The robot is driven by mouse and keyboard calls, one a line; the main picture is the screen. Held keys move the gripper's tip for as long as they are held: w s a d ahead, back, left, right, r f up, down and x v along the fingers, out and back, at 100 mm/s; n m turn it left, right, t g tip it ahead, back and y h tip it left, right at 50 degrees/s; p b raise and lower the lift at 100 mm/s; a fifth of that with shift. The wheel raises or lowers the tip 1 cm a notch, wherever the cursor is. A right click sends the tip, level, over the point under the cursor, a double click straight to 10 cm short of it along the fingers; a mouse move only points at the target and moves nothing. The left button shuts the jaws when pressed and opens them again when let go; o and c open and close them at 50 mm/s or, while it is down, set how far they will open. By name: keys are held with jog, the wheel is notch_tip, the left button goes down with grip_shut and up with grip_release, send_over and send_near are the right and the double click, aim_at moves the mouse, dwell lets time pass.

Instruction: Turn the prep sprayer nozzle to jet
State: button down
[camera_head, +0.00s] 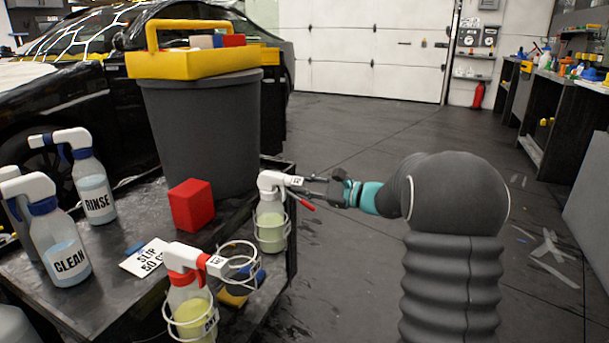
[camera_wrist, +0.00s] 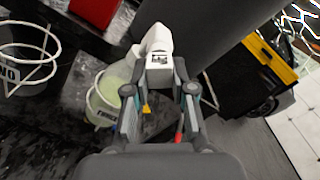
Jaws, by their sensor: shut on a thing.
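The sprayer at the cart's right edge (camera_head: 271,228) has a white head and yellow-green liquid, and stands upright in a white wire ring. Its bottle also shows in the wrist view (camera_wrist: 110,92). I cannot read its bottle label. My gripper (camera_head: 307,186) reaches it from the right and is shut on its white nozzle (camera_wrist: 158,74). In the wrist view, the fingers (camera_wrist: 160,90) sit on both sides of the nozzle. Dark marks show on the nozzle, too small to read. A red trigger (camera_head: 307,205) shows below the nozzle.
A red-collared sprayer (camera_head: 188,300) stands in a ring nearer, beside an empty-looking ring (camera_head: 238,246). The RINSE (camera_head: 94,190) and CLEAN (camera_head: 60,245) sprayers stand at left. A red block (camera_head: 191,205) and grey bin (camera_head: 205,135) are close behind. Floor at right is open.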

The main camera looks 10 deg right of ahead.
jog(key=m+p, duration=0.3)
jog(key=m, duration=0.1)
jog(key=shift+s+r+m+p, duration=0.1)
jog(key=shift+m+p, duration=0.2)
jog(key=shift+p, duration=0.05)
jog(key=shift+a+f+m+p, duration=0.15)
jog(key=shift+m+p, duration=0.3)
jog(key=shift+m, duration=1.15)
jog(key=c, duration=1)
grip_release()
jog(key=shift+o, duration=0.2)
jog(key=v, duration=1.2)
